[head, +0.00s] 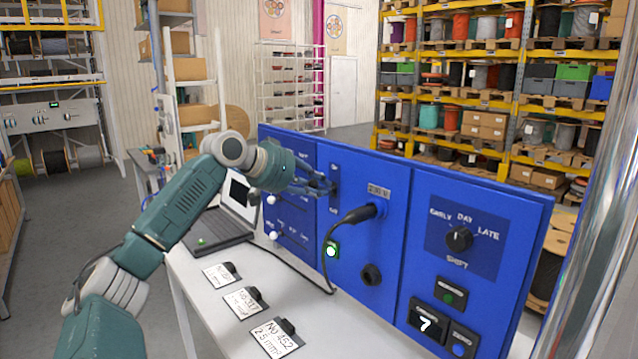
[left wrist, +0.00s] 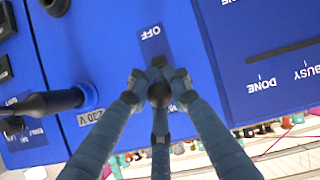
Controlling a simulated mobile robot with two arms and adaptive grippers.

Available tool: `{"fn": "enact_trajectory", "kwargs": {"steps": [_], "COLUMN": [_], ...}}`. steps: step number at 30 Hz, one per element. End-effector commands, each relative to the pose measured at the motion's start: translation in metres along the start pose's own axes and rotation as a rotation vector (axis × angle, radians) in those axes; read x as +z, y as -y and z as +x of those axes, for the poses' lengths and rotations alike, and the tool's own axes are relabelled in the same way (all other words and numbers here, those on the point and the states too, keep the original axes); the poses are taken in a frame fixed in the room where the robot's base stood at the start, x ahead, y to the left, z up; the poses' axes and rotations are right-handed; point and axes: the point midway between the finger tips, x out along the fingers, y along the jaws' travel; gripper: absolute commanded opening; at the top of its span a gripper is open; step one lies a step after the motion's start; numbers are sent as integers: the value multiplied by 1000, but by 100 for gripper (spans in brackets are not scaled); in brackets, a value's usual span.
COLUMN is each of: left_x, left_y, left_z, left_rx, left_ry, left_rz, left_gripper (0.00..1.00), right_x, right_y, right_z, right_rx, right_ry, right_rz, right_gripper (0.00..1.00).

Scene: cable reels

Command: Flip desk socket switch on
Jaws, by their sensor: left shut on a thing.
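The blue panel (head: 393,180) stands upright on the white desk. A dark blue switch plate (head: 335,196) is on its middle section, above the green-lit button (head: 332,251) and left of the black plug (head: 362,214). My left gripper (head: 326,187) is at this plate, its arm coming from the left. In the left wrist view, its fingers (left wrist: 158,82) are closed around a dark round-ended switch lever (left wrist: 159,95). The word OFF on the plate (left wrist: 151,40) shows upside down beyond the fingertips. The other end of the plate is hidden by the fingers. My right gripper is not in view.
A laptop (head: 226,222) stands left of the panel. Several labelled tags lie on the desk (head: 205,292) in front. The plug's black cable hangs down before the panel. A rotary dial (head: 459,238) is on the right section.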

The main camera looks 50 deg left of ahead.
Motion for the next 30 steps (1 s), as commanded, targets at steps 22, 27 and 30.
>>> {"fn": "enact_trajectory", "kwargs": {"steps": [22,27,30], "left_x": [0,1,2], "left_y": [0,2,1], "left_z": [-1,-9,-19], "left_rx": [-1,-3,-3], "left_ry": [-1,1,3], "left_rz": [0,-1,0], "left_gripper": [39,39,39], "right_x": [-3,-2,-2], "right_y": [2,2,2], "right_z": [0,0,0], "right_rx": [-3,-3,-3], "right_ry": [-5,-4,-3], "right_rz": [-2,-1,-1], "right_gripper": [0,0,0]}}
